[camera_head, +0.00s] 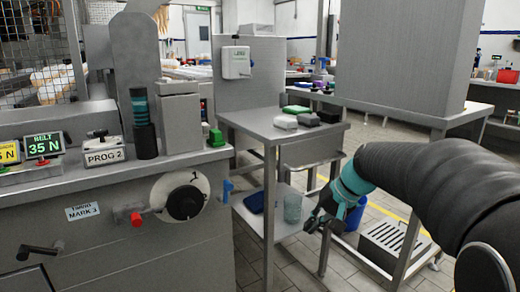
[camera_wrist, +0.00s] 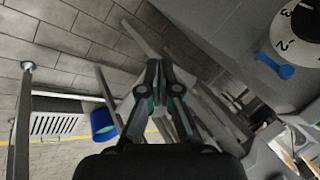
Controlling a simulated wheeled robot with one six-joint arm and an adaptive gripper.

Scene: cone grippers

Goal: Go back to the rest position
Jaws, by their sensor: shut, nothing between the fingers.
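My gripper (camera_head: 318,224) hangs at the end of my dark sleeved arm, in front of the steel side table (camera_head: 262,126) in the head view. It points down and to the left, past the table's right side, apart from the machine. It is shut and empty. In the wrist view the closed fingers (camera_wrist: 160,68) point up the picture, over the table legs and tiled floor. No other task object is named.
The grey machine (camera_head: 150,235) with a dial (camera_head: 186,202) and red-tipped lever (camera_head: 136,219) stands at left. White and dark blocks (camera_head: 285,122) lie on the table. A blue bin (camera_head: 352,217) stands behind my gripper, also in the wrist view (camera_wrist: 103,122). Floor shows below.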

